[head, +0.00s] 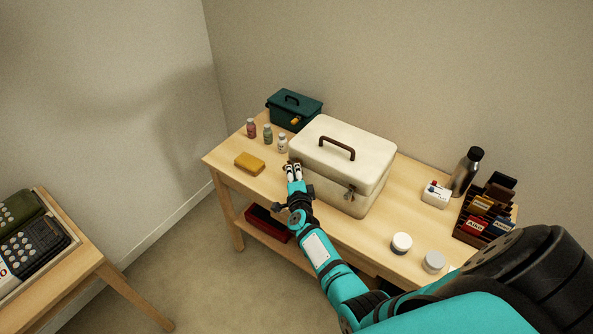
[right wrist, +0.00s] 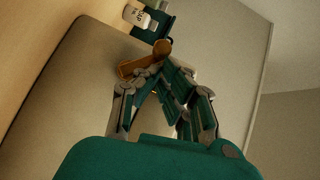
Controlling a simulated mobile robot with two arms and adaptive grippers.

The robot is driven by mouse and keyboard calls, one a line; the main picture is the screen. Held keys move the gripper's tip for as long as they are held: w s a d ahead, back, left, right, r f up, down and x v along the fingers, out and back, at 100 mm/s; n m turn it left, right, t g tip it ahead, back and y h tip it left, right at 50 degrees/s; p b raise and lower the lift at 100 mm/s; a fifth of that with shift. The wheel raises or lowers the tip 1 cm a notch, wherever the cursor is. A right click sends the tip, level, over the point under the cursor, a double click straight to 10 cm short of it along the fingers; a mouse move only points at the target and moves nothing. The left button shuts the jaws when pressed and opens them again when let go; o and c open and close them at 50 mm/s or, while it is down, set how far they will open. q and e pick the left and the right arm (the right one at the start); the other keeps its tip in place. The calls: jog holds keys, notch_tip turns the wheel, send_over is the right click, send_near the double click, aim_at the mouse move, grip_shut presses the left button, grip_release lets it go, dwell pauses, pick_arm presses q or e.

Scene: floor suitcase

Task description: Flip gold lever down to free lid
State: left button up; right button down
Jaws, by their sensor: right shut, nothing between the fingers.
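The cream case (head: 330,165) stands on the wooden table with its lid (head: 345,135) closed and a brown handle on top. A silvery latch (head: 349,191) shows on its front right. My right gripper (head: 293,167) is shut and empty at the case's front left corner. In the right wrist view, my right gripper's fingertips (right wrist: 160,78) are together, close beside a gold lever (right wrist: 131,67) against the beige case face (right wrist: 75,95). Whether they touch it I cannot tell. The lever is hidden behind my gripper in the head view. My left gripper is out of view.
A teal box (head: 294,108) and several small bottles (head: 268,134) stand behind and left of the case. A yellow block (head: 249,162) lies left of my gripper. A flask (head: 465,172), a dark rack (head: 487,210) and two round jars (head: 402,243) are at right.

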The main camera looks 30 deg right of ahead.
jog(key=shift+w+a+b, duration=0.25)
jog(key=shift+w+b, duration=0.05)
jog(key=shift+w, duration=0.2)
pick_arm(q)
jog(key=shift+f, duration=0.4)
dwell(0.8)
